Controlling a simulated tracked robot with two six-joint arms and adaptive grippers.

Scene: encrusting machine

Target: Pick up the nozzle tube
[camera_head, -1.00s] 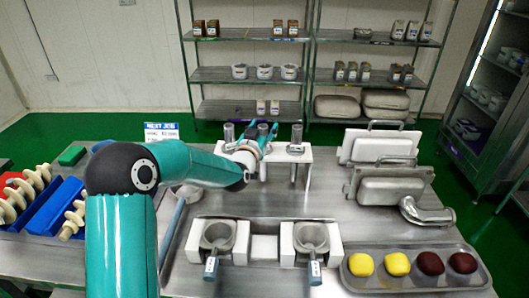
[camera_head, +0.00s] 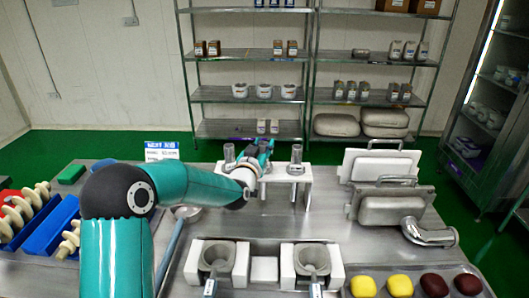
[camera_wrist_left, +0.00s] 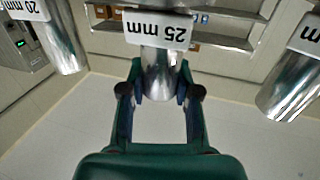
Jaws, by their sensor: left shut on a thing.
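Three metal nozzle tubes stand in a white rack (camera_head: 307,186) at the back of the steel table. The left tube (camera_head: 229,153) and right tube (camera_head: 297,156) stand free. My left gripper (camera_head: 262,148) reaches the middle tube and partly hides it in the head view. In the left wrist view the fingers (camera_wrist_left: 160,92) are shut on the middle nozzle tube (camera_wrist_left: 158,72), one on each side, under an upside-down "25 mm" label. A neighbouring tube (camera_wrist_left: 65,42) has a "20 mm" label; the other (camera_wrist_left: 288,92) has an unclear one. My right gripper is not in view.
A blue-topped sign (camera_head: 161,151) stands left of the rack, its small text unreadable. Two cup holders (camera_head: 218,258) (camera_head: 312,259) and a tray of colored dough (camera_head: 458,272) are in front.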

